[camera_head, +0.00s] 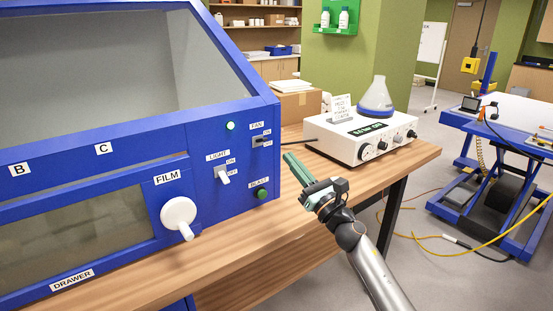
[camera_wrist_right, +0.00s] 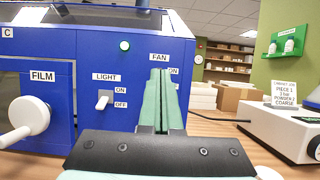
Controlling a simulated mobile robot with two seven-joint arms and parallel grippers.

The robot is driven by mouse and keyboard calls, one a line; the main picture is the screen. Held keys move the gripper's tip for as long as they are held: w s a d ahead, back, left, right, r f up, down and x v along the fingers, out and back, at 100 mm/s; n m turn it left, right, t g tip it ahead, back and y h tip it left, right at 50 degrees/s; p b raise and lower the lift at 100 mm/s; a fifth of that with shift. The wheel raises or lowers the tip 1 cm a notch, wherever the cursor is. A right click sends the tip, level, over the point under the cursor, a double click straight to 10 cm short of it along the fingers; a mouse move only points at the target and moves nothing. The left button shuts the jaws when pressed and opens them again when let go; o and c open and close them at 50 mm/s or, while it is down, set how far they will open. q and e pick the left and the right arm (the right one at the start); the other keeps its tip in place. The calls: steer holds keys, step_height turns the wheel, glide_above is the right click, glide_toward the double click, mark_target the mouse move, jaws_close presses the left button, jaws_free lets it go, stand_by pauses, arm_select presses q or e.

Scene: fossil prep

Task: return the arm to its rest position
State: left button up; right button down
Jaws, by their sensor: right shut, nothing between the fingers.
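My right gripper (camera_head: 291,163) is in front of the right end of the blue cabinet, over the wooden table. Its green fingers are shut together with nothing between them. In the right wrist view the shut fingers (camera_wrist_right: 162,100) point at the cabinet and partly cover the fan switch area. My right arm (camera_head: 375,268) reaches in from the lower right of the head view. My left gripper is not in view.
The blue cabinet (camera_head: 218,143) carries a light switch (camera_head: 222,174), a green button (camera_head: 262,194) and a white film knob (camera_head: 179,216). A white control box (camera_head: 360,152) with a flask (camera_head: 376,97) stands on the table (camera_head: 411,158). A blue lift cart (camera_head: 490,190) stands at right.

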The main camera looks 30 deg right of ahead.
steer(key=s+a+f+m+g+h, duration=0.1)
steer(key=s+a+f+m+g, duration=0.25)
steer(key=f+m, duration=0.65)
steer(key=s+a+f+m+g+h, duration=0.15)
steer(key=s+a+f+m, duration=0.3)
steer(key=f+m, duration=0.6)
steer(key=s+a+f+m+g, duration=0.3)
steer(key=s+a+f+m, duration=0.1)
steer(key=s+f+m, duration=0.1)
steer(key=s+a+f+m+g+y, duration=0.1)
steer(key=s+a+f+m, duration=0.3)
steer(key=s+f, duration=0.4)
steer(key=s+a+f+m+g+y+p, duration=0.1)
steer(key=s+a+f+m+g, duration=0.3)
steer(key=s+f, duration=0.3)
steer(key=shift+s+m+g, duration=0.3)
steer(key=shift+s+m, duration=0.55)
steer(key=shift+s, duration=0.3)
steer(key=shift+a+y, duration=0.15)
steer(key=shift+y, duration=0.1)
